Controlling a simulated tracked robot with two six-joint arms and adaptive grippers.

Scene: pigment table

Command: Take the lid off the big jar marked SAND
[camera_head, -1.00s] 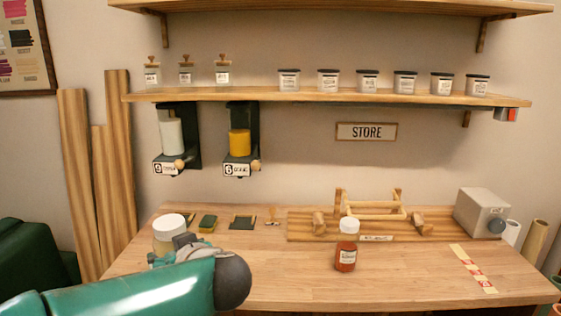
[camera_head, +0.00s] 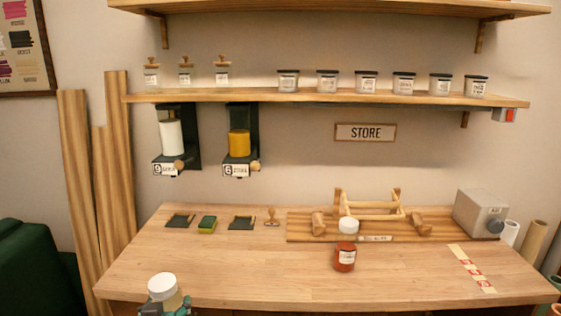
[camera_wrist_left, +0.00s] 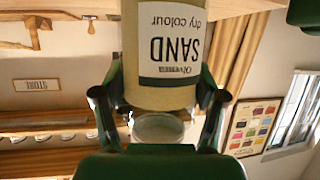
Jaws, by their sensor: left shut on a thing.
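The big jar marked SAND (camera_wrist_left: 172,55) fills the upper middle of the left wrist view, upside down in the picture, with pale tan contents. My left gripper (camera_wrist_left: 160,98) is shut on it, one finger on each side. In the head view the jar (camera_head: 181,299) is at the lower left, by the table's front edge. Its white lid (camera_head: 162,285) is on top. My left gripper (camera_head: 174,311) shows only partly there, at the bottom edge. My right gripper is out of view.
A wooden rack (camera_head: 370,210), grey box (camera_head: 480,212) and small pads (camera_head: 207,224) sit at the back.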

